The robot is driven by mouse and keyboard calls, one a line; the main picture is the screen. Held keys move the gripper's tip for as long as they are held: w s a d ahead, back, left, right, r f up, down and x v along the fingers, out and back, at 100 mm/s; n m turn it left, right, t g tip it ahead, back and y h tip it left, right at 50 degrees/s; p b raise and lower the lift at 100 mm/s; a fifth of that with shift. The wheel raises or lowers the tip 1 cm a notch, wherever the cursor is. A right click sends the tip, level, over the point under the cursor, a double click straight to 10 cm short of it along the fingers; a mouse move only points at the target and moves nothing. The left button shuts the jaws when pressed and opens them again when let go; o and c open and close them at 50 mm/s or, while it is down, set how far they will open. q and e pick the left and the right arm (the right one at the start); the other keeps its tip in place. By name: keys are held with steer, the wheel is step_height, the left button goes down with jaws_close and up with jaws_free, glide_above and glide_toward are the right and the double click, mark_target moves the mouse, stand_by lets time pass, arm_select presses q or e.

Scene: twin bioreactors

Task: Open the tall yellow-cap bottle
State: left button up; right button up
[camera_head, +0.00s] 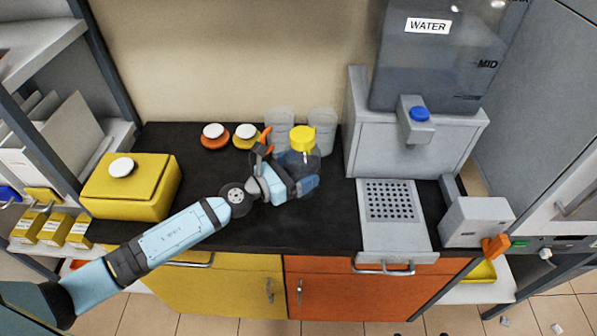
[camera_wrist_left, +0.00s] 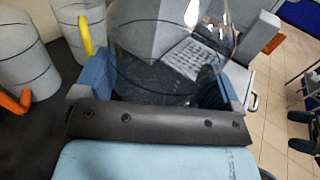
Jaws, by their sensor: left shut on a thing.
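The tall bottle (camera_head: 306,165) has a clear body and a yellow cap (camera_head: 302,139). It stands on the black counter near the middle, and the cap is on its top. My left gripper (camera_head: 294,178) is shut on the bottle's body, below the cap. In the left wrist view the clear bottle (camera_wrist_left: 165,55) sits between the two blue fingers, with its cap out of frame. The lower part of the bottle is mostly hidden by my gripper. My right gripper is not in view.
Two pale grey containers (camera_head: 322,122) stand behind the bottle. Orange-based and yellow-based items with white knobs (camera_head: 214,131) sit behind left. A yellow box (camera_head: 130,190) is at left. A water dispenser (camera_head: 415,135) with a perforated tray (camera_head: 392,226) stands at right. The front counter is clear.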

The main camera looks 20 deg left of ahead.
mark_target(298, 135)
arm_select(q)
step_height(298, 135, up, 13)
steer(key=p, duration=1)
steer(key=shift+r+p, duration=0.4)
steer(key=shift+p, duration=0.15)
steer(key=shift+r, duration=0.1)
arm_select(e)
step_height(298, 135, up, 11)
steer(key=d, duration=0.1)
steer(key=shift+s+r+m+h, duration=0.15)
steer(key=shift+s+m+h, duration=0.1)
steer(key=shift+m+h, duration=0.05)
arm_select(q)
steer(key=o, duration=0.5)
steer(key=c, duration=0.7)
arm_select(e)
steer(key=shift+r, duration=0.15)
